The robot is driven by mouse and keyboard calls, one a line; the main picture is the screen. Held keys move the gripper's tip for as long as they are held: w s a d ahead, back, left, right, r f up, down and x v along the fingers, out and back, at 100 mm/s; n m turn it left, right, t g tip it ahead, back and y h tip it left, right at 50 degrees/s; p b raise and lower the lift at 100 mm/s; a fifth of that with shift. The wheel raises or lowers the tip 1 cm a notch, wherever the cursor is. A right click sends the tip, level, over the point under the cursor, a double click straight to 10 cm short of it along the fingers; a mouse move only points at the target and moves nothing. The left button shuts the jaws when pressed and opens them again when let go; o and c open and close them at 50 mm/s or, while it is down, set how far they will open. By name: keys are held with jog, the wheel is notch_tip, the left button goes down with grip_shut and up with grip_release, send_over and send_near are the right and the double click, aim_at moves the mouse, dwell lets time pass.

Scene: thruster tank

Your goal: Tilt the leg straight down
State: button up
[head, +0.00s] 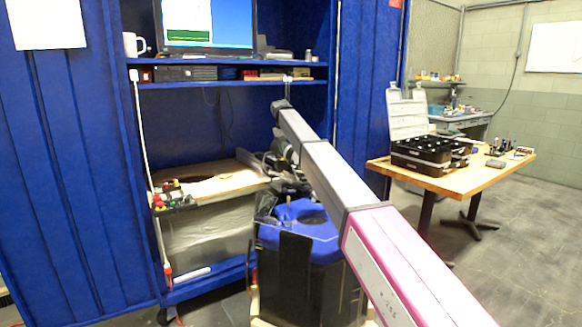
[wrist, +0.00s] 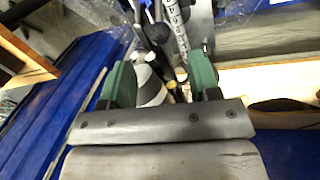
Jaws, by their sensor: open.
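In the wrist view, my gripper (wrist: 162,78) is open, with one green finger on each side. Between and beyond the fingers is a cluster of parts: a strip with dark marks (wrist: 177,22), a dark round knob (wrist: 157,34) and a striped grey-and-white piece (wrist: 148,86). I cannot tell which of these belongs to the leg, or whether a finger touches any of them. In the head view, my arm reaches from the lower right to the cluttered edge of the wooden shelf (head: 215,186), and it hides much of that spot. My fingertips are not clear there.
A black bin with a blue lid (head: 298,222) stands below my arm. A blue cabinet (head: 70,180) holds a monitor (head: 207,24), a mug (head: 133,44) and shelves. A wooden table (head: 470,178) with a black case (head: 425,155) stands at right. The floor at far right is clear.

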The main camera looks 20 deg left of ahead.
aim_at(291, 161)
jog(key=f, duration=0.3)
jog(key=d+f, duration=0.1)
jog(key=f, duration=0.2)
jog(key=w+f, duration=0.1)
jog(key=f, duration=0.2)
jog(key=shift+d+f, duration=0.2)
jog(key=shift+f, duration=0.15)
